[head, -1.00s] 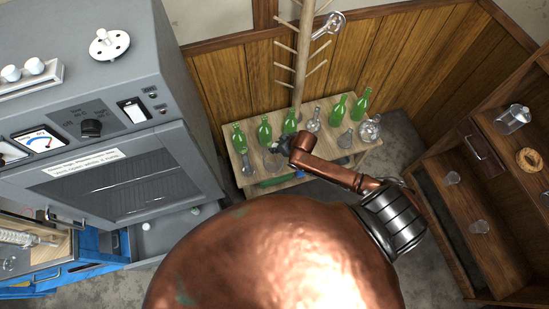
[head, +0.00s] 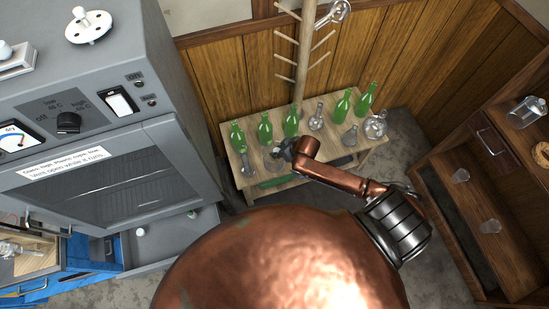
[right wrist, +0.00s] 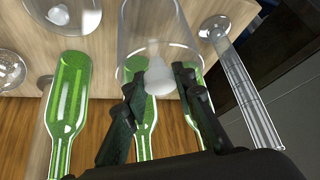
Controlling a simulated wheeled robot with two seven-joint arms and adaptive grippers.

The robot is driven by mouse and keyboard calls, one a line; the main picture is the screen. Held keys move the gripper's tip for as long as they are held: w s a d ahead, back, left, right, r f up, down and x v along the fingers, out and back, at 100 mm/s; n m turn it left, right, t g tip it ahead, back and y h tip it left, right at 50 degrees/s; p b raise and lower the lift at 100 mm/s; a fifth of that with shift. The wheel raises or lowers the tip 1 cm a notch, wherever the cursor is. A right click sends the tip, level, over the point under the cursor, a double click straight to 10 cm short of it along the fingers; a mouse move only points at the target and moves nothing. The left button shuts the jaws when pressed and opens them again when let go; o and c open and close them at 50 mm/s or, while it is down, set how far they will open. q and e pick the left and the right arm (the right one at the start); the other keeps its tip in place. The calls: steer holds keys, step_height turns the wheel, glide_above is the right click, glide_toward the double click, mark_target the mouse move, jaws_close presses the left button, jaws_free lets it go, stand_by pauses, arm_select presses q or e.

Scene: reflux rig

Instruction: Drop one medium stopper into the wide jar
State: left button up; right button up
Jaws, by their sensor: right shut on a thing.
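My right gripper (right wrist: 158,84) is shut on a white stopper (right wrist: 158,72), held between its fingertips. The stopper overlaps the mouth end of a clear, wide cylindrical jar (right wrist: 148,28) in the right wrist view; I cannot tell whether it is inside the rim or just above it. In the head view my right gripper (head: 284,150) is over the front left part of the wooden bench (head: 258,108), and hides most of the jar there. My left gripper is not in view.
Green bottles (head: 291,121) stand along the back of the bench, close to the gripper. A slim glass cylinder (right wrist: 245,90) is beside the jar. A round flask (head: 375,125) stands at the bench's right. An open grey drawer (head: 165,238) holds small white pieces.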

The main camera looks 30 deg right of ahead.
steer(key=o, duration=0.9)
steer(key=shift+o, duration=0.2)
steer(key=v, duration=1.2)
